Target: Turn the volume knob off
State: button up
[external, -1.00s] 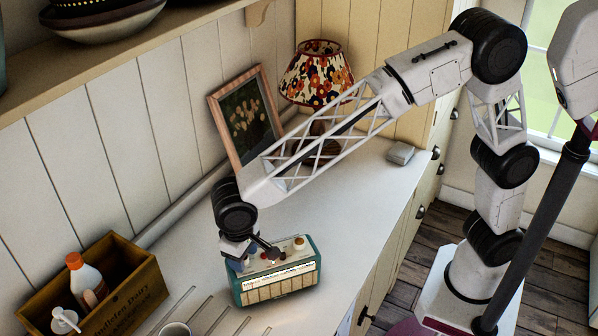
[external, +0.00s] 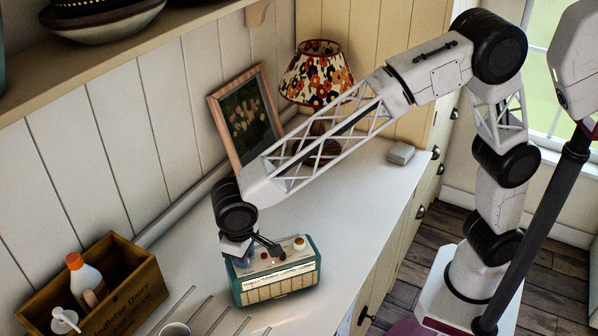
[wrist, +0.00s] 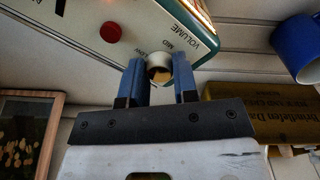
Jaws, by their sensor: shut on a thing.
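A green and cream radio (external: 277,283) stands on the counter below my gripper (external: 242,262). In the wrist view, the radio's top (wrist: 85,22) carries the word VOLUME and the mark MID beside a round cream knob with a brass-coloured cap (wrist: 159,70). The two blue fingers of my gripper (wrist: 158,78) are shut on this volume knob, one on each side. In the external view, the wrist hides the knob. The knob's pointer is not clear, so I cannot tell its exact setting.
A red button (wrist: 110,32) lies near the knob. A second knob (external: 299,244) is at the radio's other end. A wooden crate with bottles (external: 128,300), a picture frame (external: 266,108) and a lamp (external: 318,75) stand around. A blue mug (wrist: 297,48) shows in the wrist view.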

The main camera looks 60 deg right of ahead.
jog(key=n, duration=0.3)
jog(key=shift+n, duration=0.4)
jog(key=n, duration=0.3)
jog(key=shift+n, duration=0.3)
jog(key=n, duration=0.6)
jog(key=shift+d, duration=0.1)
jog(key=shift+n, duration=0.3)
jog(key=o, duration=0.9)
jog(key=shift+r, duration=0.1)
jog(key=shift+s+r, duration=0.2)
jog(key=shift+r, duration=3.6)
